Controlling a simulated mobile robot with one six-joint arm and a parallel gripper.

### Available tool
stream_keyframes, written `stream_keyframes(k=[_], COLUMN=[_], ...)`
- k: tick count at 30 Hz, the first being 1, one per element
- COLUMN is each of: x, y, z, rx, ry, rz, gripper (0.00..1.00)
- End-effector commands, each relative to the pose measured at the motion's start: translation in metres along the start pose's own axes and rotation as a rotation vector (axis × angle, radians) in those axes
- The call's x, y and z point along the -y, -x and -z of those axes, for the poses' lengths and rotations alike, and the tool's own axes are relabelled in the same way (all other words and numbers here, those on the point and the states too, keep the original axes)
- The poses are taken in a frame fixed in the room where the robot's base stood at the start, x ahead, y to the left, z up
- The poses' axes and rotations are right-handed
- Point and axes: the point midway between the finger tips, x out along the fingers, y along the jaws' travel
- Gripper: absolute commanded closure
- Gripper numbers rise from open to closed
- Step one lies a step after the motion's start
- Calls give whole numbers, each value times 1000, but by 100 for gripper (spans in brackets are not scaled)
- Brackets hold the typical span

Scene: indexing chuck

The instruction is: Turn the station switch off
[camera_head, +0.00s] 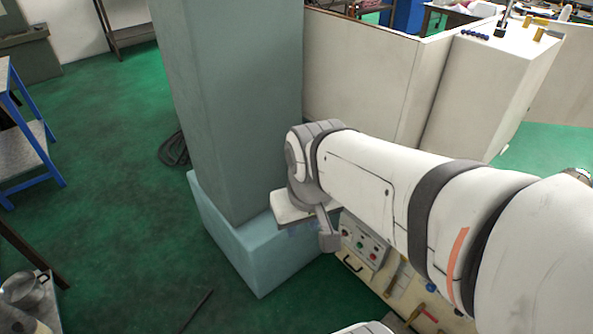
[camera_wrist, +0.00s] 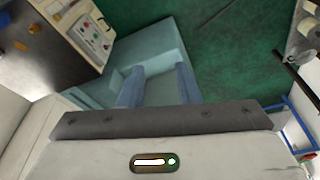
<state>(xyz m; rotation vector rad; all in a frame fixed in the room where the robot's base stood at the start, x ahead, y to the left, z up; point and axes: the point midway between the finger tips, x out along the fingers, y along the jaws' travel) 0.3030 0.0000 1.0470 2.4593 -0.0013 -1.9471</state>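A grey control panel (camera_head: 364,243) with small red and green buttons and a dark round knob is on the station beside the pale blue pillar. It also shows in the wrist view (camera_wrist: 90,36), at upper left. Which control is the station switch is too small to tell. My gripper (camera_head: 302,230) hangs left of the panel, close to the pillar, and is apart from the panel. In the wrist view its two blue-grey fingers (camera_wrist: 158,78) are spread with nothing between them. My arm hides part of the station in the head view.
The pillar (camera_head: 230,100) with its wider base (camera_head: 265,255) stands beside my gripper. Pale partition walls (camera_head: 360,70) rise behind my arm. A black handle (camera_head: 352,263) sits below the panel. Open green floor (camera_head: 110,130) lies to the left, with a blue-framed stand (camera_head: 30,160).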

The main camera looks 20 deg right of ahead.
Motion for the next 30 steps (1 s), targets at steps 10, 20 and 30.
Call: stream_keyframes(k=[10, 20, 30], x=[-46, -130, -202], y=[-70, -199, -355], z=[11, 50, 102], rx=[182, 509, 745], ry=[93, 312, 599], rz=[-166, -532, -906], gripper=[70, 70, 70])
